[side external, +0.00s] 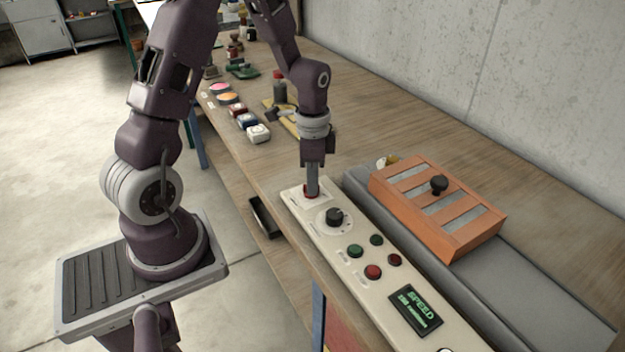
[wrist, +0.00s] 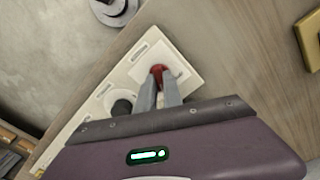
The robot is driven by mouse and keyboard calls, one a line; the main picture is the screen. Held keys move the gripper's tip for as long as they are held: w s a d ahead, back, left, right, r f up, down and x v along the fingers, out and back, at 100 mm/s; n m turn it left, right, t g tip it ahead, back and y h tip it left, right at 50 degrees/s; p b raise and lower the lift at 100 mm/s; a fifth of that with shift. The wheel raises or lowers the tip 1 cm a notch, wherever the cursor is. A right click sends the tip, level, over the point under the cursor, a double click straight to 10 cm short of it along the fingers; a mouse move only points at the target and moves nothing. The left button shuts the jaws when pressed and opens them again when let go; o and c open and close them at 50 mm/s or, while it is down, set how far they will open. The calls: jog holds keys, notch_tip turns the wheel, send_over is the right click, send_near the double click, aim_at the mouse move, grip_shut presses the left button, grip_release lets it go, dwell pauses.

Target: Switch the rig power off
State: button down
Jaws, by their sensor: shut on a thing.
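The control panel (side external: 375,262) is a long cream box on the bench. At its far end sits a red switch (side external: 311,194) on a square plate, which also shows in the wrist view (wrist: 157,69). My gripper (side external: 312,192) points straight down at this switch. In the wrist view my two fingertips (wrist: 158,76) are at the red switch, one on each side, and are shut on it. The fingers hide part of the switch, and I cannot tell its position.
A black knob (side external: 335,216), green and red buttons (side external: 373,272) and a lit SPEED display (side external: 415,309) line the panel. An orange slatted box (side external: 438,207) stands on a grey slab (side external: 530,285) to the right. Small coloured pots (side external: 248,125) and tools lie farther back.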

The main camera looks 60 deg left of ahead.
jog(key=n, duration=1.2)
jog(key=shift+a+n, duration=0.15)
jog(key=shift+n, duration=0.55)
jog(key=c, duration=1.5)
grip_release()
jog(key=shift+r, duration=0.1)
